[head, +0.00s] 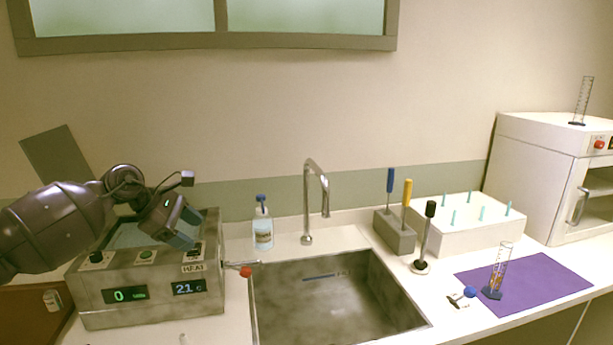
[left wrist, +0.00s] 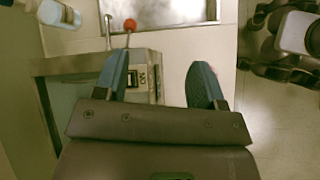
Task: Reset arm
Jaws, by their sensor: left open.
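My left gripper (head: 188,240) comes in from the left in the head view and hangs above the right part of a grey heating bath (head: 150,295) with lit displays. The bath also shows in the left wrist view (left wrist: 70,66), beside and below the left finger. A lever with a red knob (head: 246,272) sticks out of the bath's right side; it also shows in the left wrist view (left wrist: 130,25). My right gripper is not seen in the head view.
A sink (head: 335,300) with a tap (head: 317,195) is right of the bath. A labelled bottle (head: 263,228) stands behind it. Further right are a tool block (head: 394,232), a white rack (head: 470,238), a purple mat (head: 540,281) with a cylinder (head: 499,270), and a white oven (head: 535,170).

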